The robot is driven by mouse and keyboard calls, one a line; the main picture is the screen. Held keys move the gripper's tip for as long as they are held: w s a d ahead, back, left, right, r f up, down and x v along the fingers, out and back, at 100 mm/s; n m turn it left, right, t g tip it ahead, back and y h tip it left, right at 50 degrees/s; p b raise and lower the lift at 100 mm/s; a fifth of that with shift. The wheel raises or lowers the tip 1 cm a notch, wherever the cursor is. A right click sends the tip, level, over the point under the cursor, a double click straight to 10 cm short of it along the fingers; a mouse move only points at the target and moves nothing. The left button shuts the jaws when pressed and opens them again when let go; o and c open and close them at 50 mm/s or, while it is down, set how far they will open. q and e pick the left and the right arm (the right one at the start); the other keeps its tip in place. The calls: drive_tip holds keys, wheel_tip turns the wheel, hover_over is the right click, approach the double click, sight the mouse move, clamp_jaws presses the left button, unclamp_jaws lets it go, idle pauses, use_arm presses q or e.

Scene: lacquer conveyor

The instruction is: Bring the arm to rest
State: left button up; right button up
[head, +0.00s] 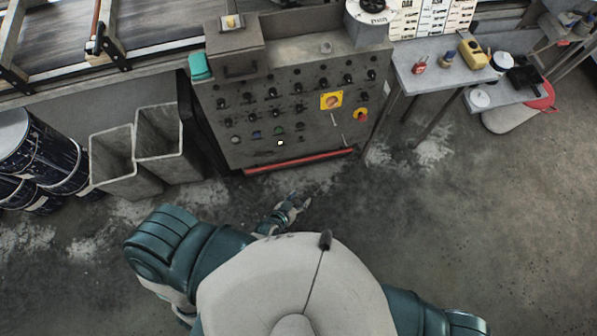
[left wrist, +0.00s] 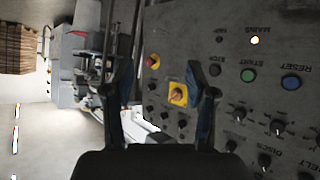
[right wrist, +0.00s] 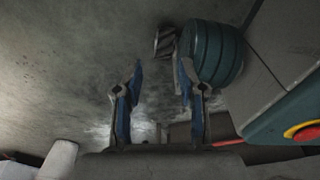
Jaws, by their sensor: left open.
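My left arm reaches forward from my body in the head view. Its gripper (head: 292,204) is over the floor just in front of the control panel (head: 235,105). In the left wrist view the left gripper (left wrist: 164,82) has its fingers spread, with nothing between them. The panel's switches and buttons fill the right of that view, a yellow-backed knob (left wrist: 178,94) appearing between the fingers. My right gripper (right wrist: 160,80) shows in the right wrist view with fingers apart and empty, above bare floor. It is hidden in the head view, where only my right shoulder and upper arm show.
Two open grey bins (head: 122,183) and dark drums (head: 45,150) stand left of the panel. A red bar (head: 300,160) runs along the panel's foot. The floor (head: 480,220) at the right is clear.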

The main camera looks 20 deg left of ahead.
use_arm(q)
drive_tip(key=shift+d, duration=0.1)
use_arm(e)
drive_tip(key=shift+d, duration=0.1)
use_arm(q)
drive_tip(key=s+a+f+g+y, duration=0.3)
drive_tip(key=s+a+f+g, duration=0.6)
drive_tip(key=s+f, duration=0.6)
drive_tip(key=shift+s+a+m, duration=0.15)
drive_tip(key=shift+a+m, duration=0.15)
drive_tip(key=shift+a, duration=0.45)
use_arm(e)
drive_tip(key=w+a+r, duration=0.1)
drive_tip(key=w+r, duration=0.6)
drive_tip(key=w, duration=0.1)
drive_tip(key=shift+a+r+t, duration=0.25)
drive_tip(key=shift+r+t, duration=0.05)
drive_tip(key=shift+r, duration=0.05)
